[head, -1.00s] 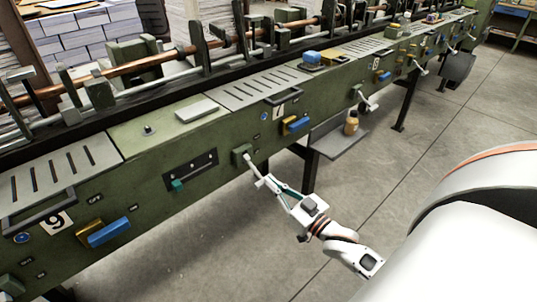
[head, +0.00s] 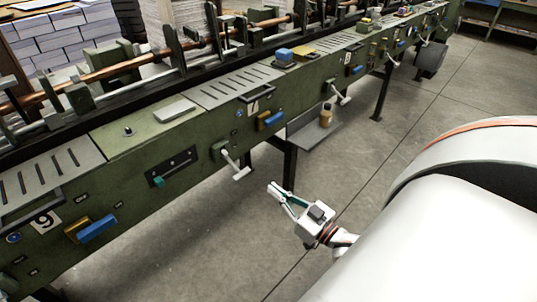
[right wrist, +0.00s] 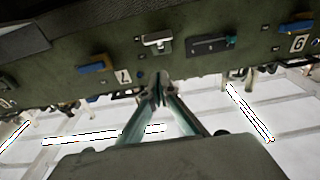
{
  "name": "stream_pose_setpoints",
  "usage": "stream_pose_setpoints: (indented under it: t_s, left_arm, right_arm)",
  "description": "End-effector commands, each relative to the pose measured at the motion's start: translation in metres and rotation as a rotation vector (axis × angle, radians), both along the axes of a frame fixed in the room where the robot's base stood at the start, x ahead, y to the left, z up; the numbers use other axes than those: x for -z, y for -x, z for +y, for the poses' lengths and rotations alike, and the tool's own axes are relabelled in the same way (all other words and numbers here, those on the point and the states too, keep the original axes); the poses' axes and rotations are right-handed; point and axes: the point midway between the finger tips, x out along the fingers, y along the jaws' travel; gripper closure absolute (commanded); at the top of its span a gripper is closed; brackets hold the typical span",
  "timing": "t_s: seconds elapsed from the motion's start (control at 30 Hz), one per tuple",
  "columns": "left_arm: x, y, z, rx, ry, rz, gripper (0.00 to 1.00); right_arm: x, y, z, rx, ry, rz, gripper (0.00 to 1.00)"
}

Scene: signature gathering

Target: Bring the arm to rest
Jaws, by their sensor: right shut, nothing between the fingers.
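My right gripper (head: 272,187) is shut and empty in the head view. It is out in front of the green machine (head: 130,148), over the grey floor, and apart from the machine. The nearest part is a white-handled lever (head: 236,168) on the machine's front, to the upper left of the fingertips. In the right wrist view the gripper's fingertips (right wrist: 161,77) meet, with the machine's front panel beyond them. My left gripper is not in view.
The machine's front carries blue handles (head: 98,229), a slotted panel with a teal knob (head: 158,181) and more levers. A shelf with a tan bottle (head: 326,115) juts out below it. The floor (head: 400,170) to the right is open. Paper stacks (head: 45,40) stand behind.

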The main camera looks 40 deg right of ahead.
Motion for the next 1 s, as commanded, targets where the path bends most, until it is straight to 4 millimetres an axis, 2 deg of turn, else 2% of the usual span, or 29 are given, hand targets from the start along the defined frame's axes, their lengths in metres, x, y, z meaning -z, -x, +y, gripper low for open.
stream_pose_setpoints:
  t_s: [0.27,0.67,0.77,0.83,1.0]
  left_arm:
    - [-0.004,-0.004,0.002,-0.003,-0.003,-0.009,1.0]
    - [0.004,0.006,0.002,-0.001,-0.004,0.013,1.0]
    - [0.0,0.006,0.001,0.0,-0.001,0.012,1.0]
    - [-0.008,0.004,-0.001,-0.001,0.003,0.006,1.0]
    - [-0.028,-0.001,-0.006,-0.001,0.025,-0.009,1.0]
  right_arm:
    - [0.0,0.002,0.0,0.0,0.0,-0.001,1.0]
    - [0.001,0.003,0.002,-0.001,0.002,0.006,1.0]
    - [0.014,0.007,0.017,-0.004,0.014,0.062,1.0]
    - [0.032,0.014,0.038,-0.01,0.036,0.144,1.0]
    - [0.087,0.053,0.109,-0.064,0.121,0.407,1.0]
